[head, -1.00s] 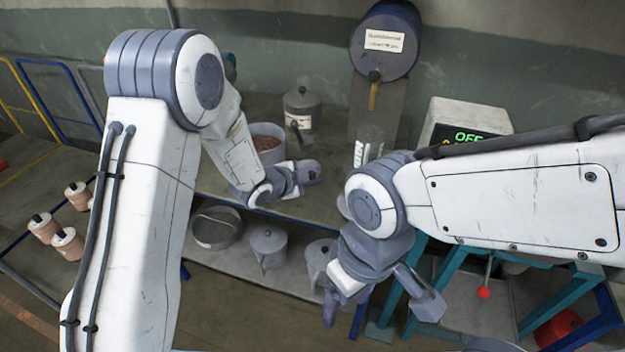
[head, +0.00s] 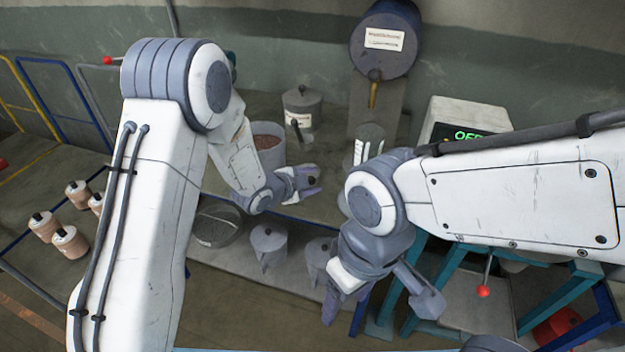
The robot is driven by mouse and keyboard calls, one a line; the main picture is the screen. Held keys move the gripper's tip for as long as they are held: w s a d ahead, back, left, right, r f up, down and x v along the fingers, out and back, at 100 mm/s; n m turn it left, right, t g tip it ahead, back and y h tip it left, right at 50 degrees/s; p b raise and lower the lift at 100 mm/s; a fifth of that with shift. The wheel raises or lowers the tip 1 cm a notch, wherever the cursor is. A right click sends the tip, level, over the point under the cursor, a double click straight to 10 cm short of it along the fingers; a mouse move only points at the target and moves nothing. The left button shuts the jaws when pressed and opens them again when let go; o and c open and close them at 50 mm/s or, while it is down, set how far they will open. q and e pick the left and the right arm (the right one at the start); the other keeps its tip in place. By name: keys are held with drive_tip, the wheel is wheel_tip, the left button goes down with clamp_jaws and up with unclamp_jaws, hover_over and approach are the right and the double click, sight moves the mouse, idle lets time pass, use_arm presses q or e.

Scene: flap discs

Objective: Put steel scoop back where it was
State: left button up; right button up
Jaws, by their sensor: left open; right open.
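A small grey piece with a dark handle (head: 302,131) stands against the front of a lidded grey canister (head: 302,104) on the bench; it may be the steel scoop, but it is too small to be sure. My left gripper (head: 312,182) is open and empty over the front part of the bench, nearer to me than that piece and apart from it. A grey pot of brown grains (head: 268,140) stands behind my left wrist, partly hidden by it. My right gripper (head: 384,304) is open and empty, low in front of the bench, with its fingers pointing down.
A clear vessel with white marks (head: 368,146) stands below the spout of a dark drum (head: 385,52). A display box (head: 470,120) is at right. Grey jugs (head: 268,243) and a round pan (head: 217,226) sit on the lower shelf. Several pinkish jars (head: 70,242) are at left.

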use_arm(q)
drive_tip(key=b+v, duration=0.1)
drive_tip(key=v, duration=1.1)
drive_tip(key=s+r+n+g+y, duration=0.1)
drive_tip(key=s+n+g+y, duration=0.1)
drive_tip(key=s, duration=0.7)
drive_tip(key=s+d+r+n+g+y, duration=0.1)
drive_tip(key=s+n+g, duration=0.3)
drive_tip(key=s, duration=0.5)
drive_tip(key=s+d+r+n+g+y, duration=0.1)
drive_tip(key=s+n+g+y, duration=0.2)
drive_tip(key=s, duration=0.7)
drive_tip(key=shift+r+n+g, duration=0.3)
drive_tip(key=shift+n+g, duration=0.1)
drive_tip(key=shift+n, duration=0.6)
